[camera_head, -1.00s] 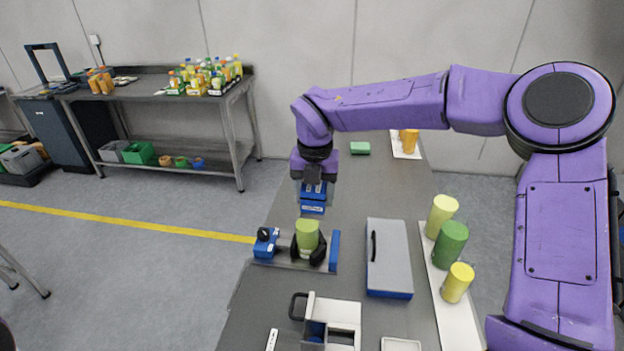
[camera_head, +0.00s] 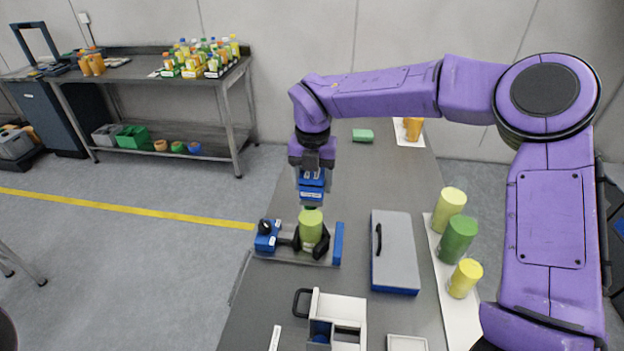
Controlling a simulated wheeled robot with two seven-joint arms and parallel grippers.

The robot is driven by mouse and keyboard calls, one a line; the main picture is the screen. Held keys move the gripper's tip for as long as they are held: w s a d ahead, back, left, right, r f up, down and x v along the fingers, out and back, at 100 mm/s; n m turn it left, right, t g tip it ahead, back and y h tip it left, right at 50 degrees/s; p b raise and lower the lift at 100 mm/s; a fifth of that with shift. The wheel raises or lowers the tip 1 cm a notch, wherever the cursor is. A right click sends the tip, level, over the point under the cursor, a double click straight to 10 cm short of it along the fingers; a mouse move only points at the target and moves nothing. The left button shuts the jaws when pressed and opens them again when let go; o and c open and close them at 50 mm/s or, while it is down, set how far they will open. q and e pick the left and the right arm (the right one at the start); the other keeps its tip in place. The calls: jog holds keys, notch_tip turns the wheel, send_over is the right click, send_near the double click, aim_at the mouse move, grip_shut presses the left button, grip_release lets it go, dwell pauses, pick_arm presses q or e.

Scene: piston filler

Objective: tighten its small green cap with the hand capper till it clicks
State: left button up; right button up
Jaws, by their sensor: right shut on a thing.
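My right gripper (camera_head: 314,160) is shut on the blue hand capper (camera_head: 311,185) and holds it upright. The capper's lower end is right above a yellow-green bottle (camera_head: 311,228). A bit of green, the small cap (camera_head: 311,208), shows between capper and bottle; I cannot tell whether the capper is seated on it. The bottle stands upright between the black jaws of a blue and grey clamp fixture (camera_head: 338,244) on the dark table. My left gripper is not in view.
Right of the fixture lies a grey and blue case (camera_head: 397,250) with a black handle. Beyond it, yellow and green cylinders (camera_head: 458,240) stand on a white strip. A white box-like device (camera_head: 338,312) is at the front. A green block (camera_head: 362,135) lies farther back.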

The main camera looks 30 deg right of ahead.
jog(key=shift+s+r, duration=0.3)
jog(key=shift+s, duration=0.15)
jog(key=shift+w+f, duration=0.45)
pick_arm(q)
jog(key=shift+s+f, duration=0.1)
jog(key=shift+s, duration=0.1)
pick_arm(e)
jog(key=shift+f, duration=0.1)
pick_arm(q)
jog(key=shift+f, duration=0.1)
pick_arm(e)
jog(key=shift+w+f, duration=0.1)
jog(key=shift+f, duration=0.05)
pick_arm(q)
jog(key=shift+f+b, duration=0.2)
jog(key=shift+b, duration=0.25)
pick_arm(e)
jog(key=shift+w+f, duration=0.4)
jog(key=shift+f, duration=0.1)
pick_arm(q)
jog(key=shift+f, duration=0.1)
pick_arm(e)
jog(key=shift+f, duration=0.1)
pick_arm(q)
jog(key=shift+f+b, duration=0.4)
jog(key=shift+b, duration=0.1)
pick_arm(e)
jog(key=shift+s+f, duration=0.15)
jog(key=shift+f, duration=0.25)
